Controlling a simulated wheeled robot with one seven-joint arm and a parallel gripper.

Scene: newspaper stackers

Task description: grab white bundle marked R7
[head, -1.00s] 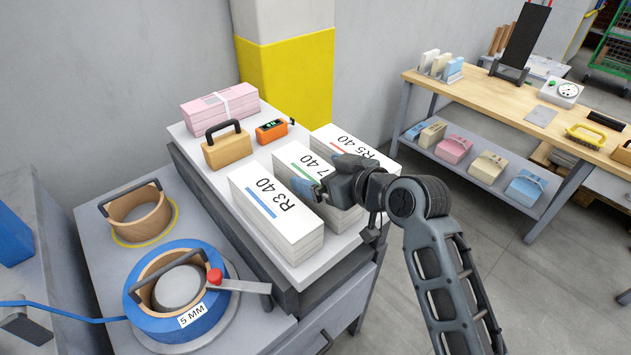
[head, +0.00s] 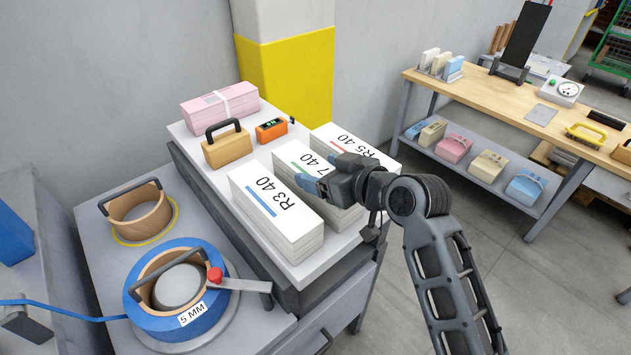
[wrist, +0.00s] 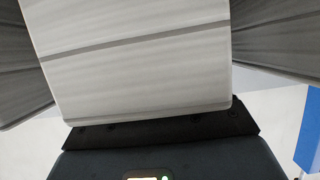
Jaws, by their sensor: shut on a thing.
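The white bundle whose label reads "7 40" (head: 299,158), its first letter covered by my gripper, has a green stripe and is the middle one of three on the white-topped bench. My gripper (head: 322,187) is at its near end and shut on it. In the wrist view the pale end of the bundle (wrist: 140,70) fills the middle, close to the gripper's dark body.
A tan block with a handle (head: 226,149), an orange device (head: 271,130) and a strapped pink bundle (head: 219,106) lie behind on the bench. A blue ring marked 5 MM (head: 165,318) is at front left. A wooden table (head: 480,95) stands at right, with clear floor between.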

